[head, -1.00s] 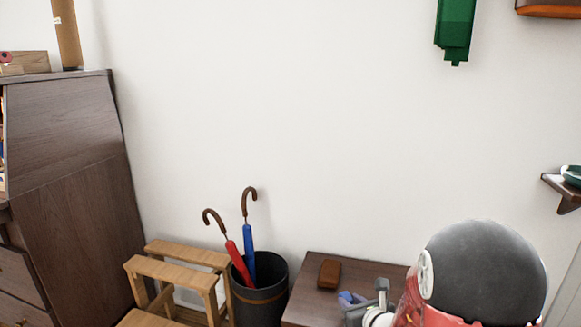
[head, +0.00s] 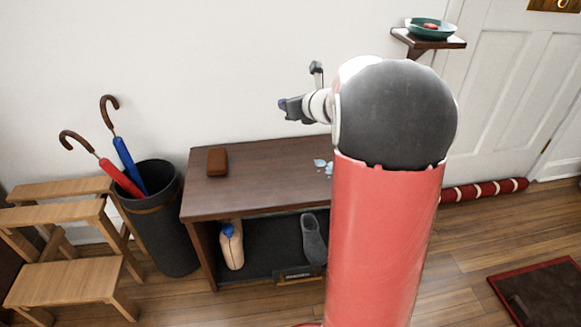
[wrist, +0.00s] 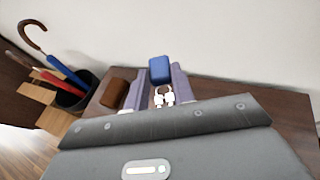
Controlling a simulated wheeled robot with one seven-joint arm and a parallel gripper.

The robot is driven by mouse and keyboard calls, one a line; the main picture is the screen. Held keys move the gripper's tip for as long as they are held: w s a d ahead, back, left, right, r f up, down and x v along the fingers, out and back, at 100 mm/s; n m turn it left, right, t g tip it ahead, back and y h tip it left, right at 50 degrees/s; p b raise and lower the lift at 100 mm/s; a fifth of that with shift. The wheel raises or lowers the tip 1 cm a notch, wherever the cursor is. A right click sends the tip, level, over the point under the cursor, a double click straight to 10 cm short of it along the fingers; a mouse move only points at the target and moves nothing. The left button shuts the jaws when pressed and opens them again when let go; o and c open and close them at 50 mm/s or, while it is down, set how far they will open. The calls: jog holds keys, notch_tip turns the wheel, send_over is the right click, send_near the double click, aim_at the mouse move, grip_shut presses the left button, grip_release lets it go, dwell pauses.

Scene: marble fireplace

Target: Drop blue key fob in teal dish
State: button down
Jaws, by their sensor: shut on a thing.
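The blue key fob (wrist: 160,69) is held between the fingertips of my gripper (wrist: 162,78) in the wrist view. In the head view my gripper (head: 287,107) points left above the wooden bench, and the fob (head: 282,103) is a small dark-blue spot at its tip. The teal dish (head: 447,33) sits on a small wall shelf at the upper right, well apart from my gripper. A small reddish thing lies in the dish. The dish does not show in the wrist view.
The dark bench (head: 255,187) carries a brown case (head: 217,162) and small pale-blue pieces (head: 321,164). An umbrella bin (head: 165,235) and step stool (head: 65,282) stand left. The wall shelf (head: 430,43) is beside a white door (head: 510,100). My arm hides part of the bench.

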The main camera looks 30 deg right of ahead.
aim_at(292, 168)
jog(key=f+b, duration=0.2)
jog(key=f, duration=0.8)
jog(key=f+b, duration=0.3)
jog(key=f, duration=0.6)
jog(key=shift+d+f+b, duration=0.2)
jog(key=shift+f+b, duration=0.1)
jog(key=shift+f, duration=0.05)
jog(key=shift+f, duration=0.15)
jog(key=c, duration=1.2)
grip_release()
